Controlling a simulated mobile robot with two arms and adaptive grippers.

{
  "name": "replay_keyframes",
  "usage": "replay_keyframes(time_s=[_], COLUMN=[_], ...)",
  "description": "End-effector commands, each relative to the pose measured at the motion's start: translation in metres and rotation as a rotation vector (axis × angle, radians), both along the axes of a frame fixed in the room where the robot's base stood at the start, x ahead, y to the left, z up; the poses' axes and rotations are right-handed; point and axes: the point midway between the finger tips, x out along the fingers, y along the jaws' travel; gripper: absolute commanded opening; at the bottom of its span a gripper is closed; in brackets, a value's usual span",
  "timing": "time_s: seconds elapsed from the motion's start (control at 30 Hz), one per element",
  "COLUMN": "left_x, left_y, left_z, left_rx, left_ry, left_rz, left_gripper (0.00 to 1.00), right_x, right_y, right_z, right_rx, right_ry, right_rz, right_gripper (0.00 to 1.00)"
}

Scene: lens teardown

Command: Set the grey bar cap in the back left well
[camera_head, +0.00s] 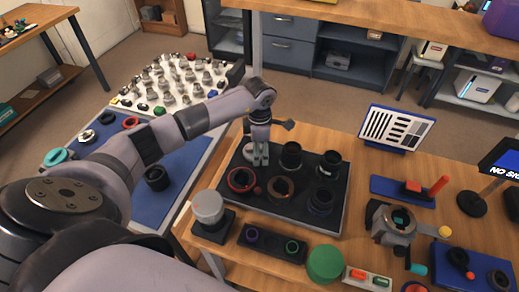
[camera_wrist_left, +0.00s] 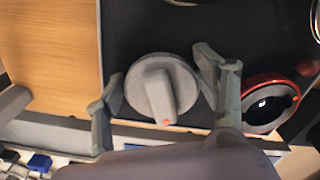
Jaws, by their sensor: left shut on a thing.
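My left gripper (camera_head: 261,161) points down over the back left part of the black tray (camera_head: 226,212). It is shut on the grey bar cap (camera_wrist_left: 160,90), a round disc with a raised bar and a small red dot near one end. In the left wrist view the fingers stand on either side of the cap. In the head view the cap (camera_head: 249,151) shows only partly behind the fingers, at the back left well. The well is hidden under it. I cannot tell whether the cap rests in the well or is just above it.
A red-rimmed ring (camera_head: 241,180) sits close in front, also in the left wrist view (camera_wrist_left: 268,103). A dark ring (camera_head: 291,156) stands right of the gripper. Other rings fill the tray.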

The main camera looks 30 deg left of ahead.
Motion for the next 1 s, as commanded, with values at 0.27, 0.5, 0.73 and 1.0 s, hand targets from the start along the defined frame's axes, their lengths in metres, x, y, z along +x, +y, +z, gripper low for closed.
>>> replay_keyframes(time_s=[0.27,0.5,0.73,1.0], left_x=[-0.006,-0.006,-0.005,-0.003], left_y=[-0.002,-0.002,-0.001,-0.001], left_z=[-0.014,-0.013,-0.01,0.001], left_rx=[0.002,0.002,0.002,0.002], left_ry=[0.018,0.019,0.015,0.009], left_rz=[-0.002,-0.003,-0.003,-0.002], left_gripper=[0.67,0.83,0.89,0.89], right_x=[0.0,0.0,0.0,0.0], right_y=[0.003,0.004,0.004,0.001], right_z=[-0.003,-0.003,-0.002,-0.001], right_rx=[0.004,0.005,0.005,0.001], right_ry=[0.001,0.001,0.0,0.0], right_rz=[-0.001,0.0,0.001,0.001], right_gripper=[0.4,0.4,0.4,0.4])
